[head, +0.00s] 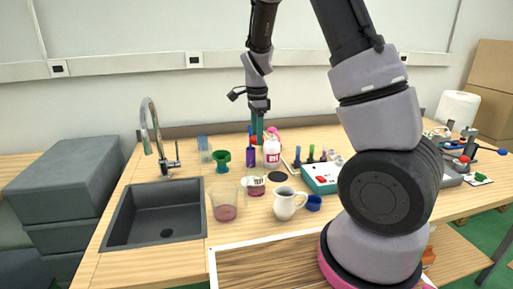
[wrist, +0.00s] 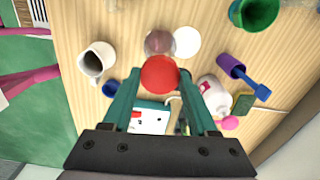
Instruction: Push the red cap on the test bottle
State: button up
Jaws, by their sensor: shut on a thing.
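My gripper (wrist: 159,76) points down over the back of the table, its two teal fingers closed on a round red thing, which looks like the red cap (wrist: 159,72) seen from above. What is under the cap is hidden by it in the wrist view.
A white mug (head: 287,204), a beaker of red liquid (head: 224,205) and a blue cup (head: 314,203) stand toward the front. A green funnel-like cup (head: 222,160) stands left. A teal-and-white device (head: 320,178) stands right. A sink (head: 157,213) is at the left.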

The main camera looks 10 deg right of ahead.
jog(key=shift+a, duration=0.1)
notch_tip(320, 180, down, 2)
jog(key=shift+f, duration=2.05)
jog(key=shift+f, duration=0.15)
dwell(0.6)
jog(key=o, duration=1.5)
jog(key=shift+r, duration=3.55)
